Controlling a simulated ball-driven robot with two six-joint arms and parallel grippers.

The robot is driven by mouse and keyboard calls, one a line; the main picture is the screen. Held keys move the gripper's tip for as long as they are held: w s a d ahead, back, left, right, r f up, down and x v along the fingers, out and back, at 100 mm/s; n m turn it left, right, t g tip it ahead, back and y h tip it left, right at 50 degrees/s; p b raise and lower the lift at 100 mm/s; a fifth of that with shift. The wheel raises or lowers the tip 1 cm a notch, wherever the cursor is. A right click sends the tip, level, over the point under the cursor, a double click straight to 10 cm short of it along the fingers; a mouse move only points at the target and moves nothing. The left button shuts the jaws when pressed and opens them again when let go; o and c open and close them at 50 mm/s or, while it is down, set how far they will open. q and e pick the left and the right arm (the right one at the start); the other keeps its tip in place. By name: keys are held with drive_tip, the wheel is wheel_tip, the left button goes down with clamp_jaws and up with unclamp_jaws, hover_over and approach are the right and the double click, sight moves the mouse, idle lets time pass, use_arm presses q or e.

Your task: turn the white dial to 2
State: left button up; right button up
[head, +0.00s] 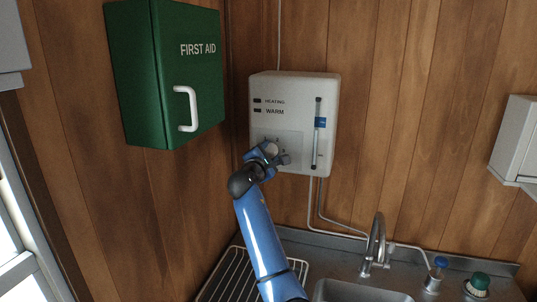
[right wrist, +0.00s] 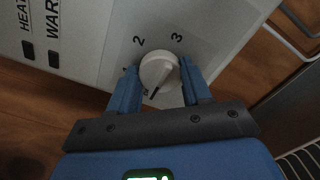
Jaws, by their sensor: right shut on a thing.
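The white dial (right wrist: 158,68) sits on the front of a white heater box (head: 292,90) on the wall; a bit of the dial (head: 271,148) shows in the head view. My right gripper (right wrist: 160,80) is shut on the dial, one blue finger on each side. In the right wrist view the dial's dark mark points down and a little left, towards my gripper's palm, away from the printed 2 (right wrist: 138,40) and 3 (right wrist: 176,37). A numeral left of the dial is mostly hidden by a finger. My left gripper is not in view.
A green first aid cabinet (head: 160,75) with a white handle hangs left of the box. Below are a wire rack (head: 228,272), a sink with a tap (head: 376,240) and pipes. The box has dark HEATING and WARM indicators and a tall gauge (head: 318,140) with a blue part.

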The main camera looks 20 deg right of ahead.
drive_tip(key=shift+f, duration=0.1)
drive_tip(key=m+b, duration=0.4)
drive_tip(key=m, duration=0.1)
drive_tip(key=shift+f+m, duration=0.15)
drive_tip(key=shift+m, duration=0.15)
drive_tip(key=m+b, duration=0.4)
drive_tip(key=m, duration=0.2)
drive_tip(key=shift+f, duration=0.1)
drive_tip(key=m+b, duration=0.3)
drive_tip(key=m, duration=0.3)
drive_tip(key=shift+m, duration=0.3)
drive_tip(key=m+b, duration=0.2)
drive_tip(key=m, duration=0.3)
drive_tip(key=shift+a+m, duration=0.1)
drive_tip(key=shift+m, duration=0.2)
drive_tip(key=shift+b, duration=0.3)
drive_tip(key=o, duration=1)
drive_tip(key=shift+o, duration=0.2)
drive_tip(key=shift+s, duration=0.1)
